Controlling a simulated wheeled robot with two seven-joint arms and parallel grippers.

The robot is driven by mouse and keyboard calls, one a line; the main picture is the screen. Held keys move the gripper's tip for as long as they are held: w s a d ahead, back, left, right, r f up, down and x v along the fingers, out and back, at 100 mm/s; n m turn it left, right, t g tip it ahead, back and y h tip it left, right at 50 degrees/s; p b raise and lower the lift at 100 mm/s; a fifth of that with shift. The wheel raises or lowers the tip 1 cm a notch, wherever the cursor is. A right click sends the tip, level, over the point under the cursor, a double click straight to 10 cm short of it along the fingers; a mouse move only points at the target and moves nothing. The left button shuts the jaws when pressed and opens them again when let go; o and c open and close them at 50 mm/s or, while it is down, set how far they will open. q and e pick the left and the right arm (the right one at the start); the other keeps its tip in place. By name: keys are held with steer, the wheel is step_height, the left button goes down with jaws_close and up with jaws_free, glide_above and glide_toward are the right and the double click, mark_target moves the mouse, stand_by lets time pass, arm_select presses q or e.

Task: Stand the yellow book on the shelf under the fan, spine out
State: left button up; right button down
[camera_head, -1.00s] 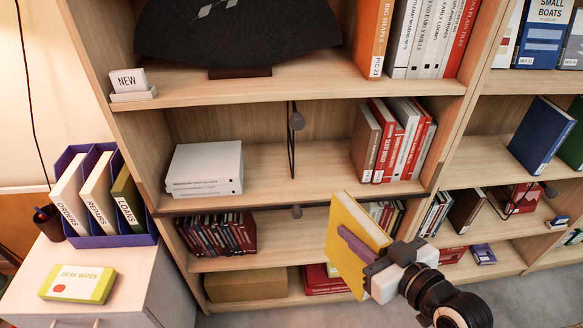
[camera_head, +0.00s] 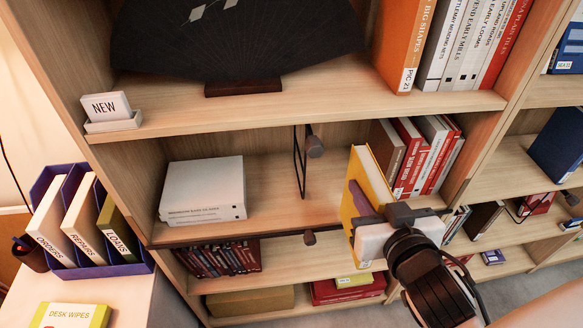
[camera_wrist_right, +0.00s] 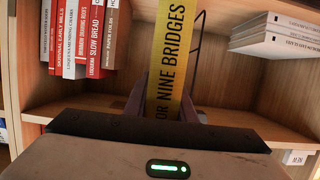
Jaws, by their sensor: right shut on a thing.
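The yellow book (camera_head: 369,188) is upright in my right gripper (camera_head: 374,215), in front of the shelf under the fan. In the right wrist view the yellow book (camera_wrist_right: 172,65) shows its spine toward the camera, with "OR NINE BRIDGES" readable. My right gripper is shut on its lower part. The black fan (camera_head: 235,35) stands on the shelf above. The shelf under it (camera_head: 272,205) holds a white stack at left and a row of books at right. My left gripper is not in view.
White books (camera_head: 203,188) lie flat at left. A black wire bookend (camera_head: 299,165) stands mid-shelf. Red, white and brown books (camera_head: 408,158) stand close to the right of the yellow book. Bare shelf lies between the bookend and the stack. A side table at left holds a purple file holder (camera_head: 128,262).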

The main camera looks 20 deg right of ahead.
steer(key=shift+w+d+b, duration=0.1)
steer(key=shift+w+b, duration=0.6)
steer(key=shift+w, duration=0.4)
steer(key=w+b, duration=0.1)
steer(key=w+d+b, duration=0.1)
steer(key=w+b, duration=0.1)
steer(key=shift+w, duration=0.1)
arm_select(q)
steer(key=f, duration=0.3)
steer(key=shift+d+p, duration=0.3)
steer(key=shift+p, duration=0.1)
arm_select(e)
steer(key=x, duration=1.3)
steer(key=shift+w+r, duration=0.3)
steer(key=c, duration=1.5)
jaws_free()
steer(key=shift+a+f, duration=0.1)
steer(key=shift+f, duration=0.05)
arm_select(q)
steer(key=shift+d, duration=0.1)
arm_select(e)
steer(key=shift+s, duration=0.1)
